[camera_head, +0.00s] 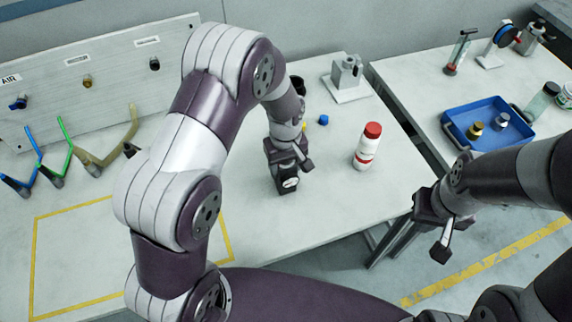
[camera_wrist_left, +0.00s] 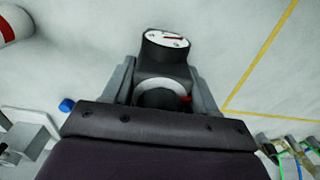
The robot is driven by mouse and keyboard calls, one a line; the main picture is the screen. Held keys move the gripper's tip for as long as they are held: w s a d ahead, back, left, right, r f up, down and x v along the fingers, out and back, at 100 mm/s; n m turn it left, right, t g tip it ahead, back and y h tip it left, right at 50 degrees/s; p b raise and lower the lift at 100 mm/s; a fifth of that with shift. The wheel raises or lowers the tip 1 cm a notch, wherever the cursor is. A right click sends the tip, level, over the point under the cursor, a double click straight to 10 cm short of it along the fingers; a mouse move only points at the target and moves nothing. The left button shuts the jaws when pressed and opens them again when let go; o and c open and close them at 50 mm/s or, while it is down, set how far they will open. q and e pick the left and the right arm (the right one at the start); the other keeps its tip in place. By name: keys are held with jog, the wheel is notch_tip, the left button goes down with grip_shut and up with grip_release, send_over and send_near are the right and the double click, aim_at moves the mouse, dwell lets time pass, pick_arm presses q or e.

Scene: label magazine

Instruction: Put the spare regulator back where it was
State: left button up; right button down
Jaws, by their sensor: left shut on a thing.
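The regulator (camera_head: 288,185) is a dark, blocky part with a round white dial and a red mark. My left gripper (camera_head: 288,168) is shut on it over the middle of the near table. In the left wrist view the regulator (camera_wrist_left: 167,48) sits between the two fingers, its dial facing away from the palm. I cannot tell whether its bottom touches the table. My right gripper (camera_head: 442,232) hangs past the table's right edge with nothing visible in it; its finger gap is unclear.
A panel marked AIR (camera_head: 110,62) with several fittings stands at the back left, coloured hoses before it. A yellow outline (camera_head: 36,235) marks the table's left. A red-capped bottle (camera_head: 367,147), a blue cap (camera_head: 323,119) and a grey fixture (camera_head: 347,80) stand right. A blue tray (camera_head: 455,118) holds parts.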

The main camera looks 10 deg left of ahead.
pick_arm(q)
jog(key=shift+w+f, duration=0.15)
jog(key=shift+f, duration=0.45)
jog(key=shift+f, duration=0.1)
jog(key=o, duration=1.5)
notch_tip(320, 180, up, 12)
jog(key=shift+f+b, duration=0.1)
jog(key=shift+b, duration=0.55)
jog(key=s+a+m, duration=0.2)
jog(key=s, duration=0.2)
jog(key=s+a+m+t, duration=0.1)
jog(key=s+a+m, duration=0.1)
jog(key=s, duration=0.3)
jog(key=s+a+m, duration=0.1)
jog(key=s+m, duration=0.2)
jog(key=s, duration=0.1)
jog(key=shift+s+a+r, duration=0.2)
jog(key=shift+s+a, duration=0.2)
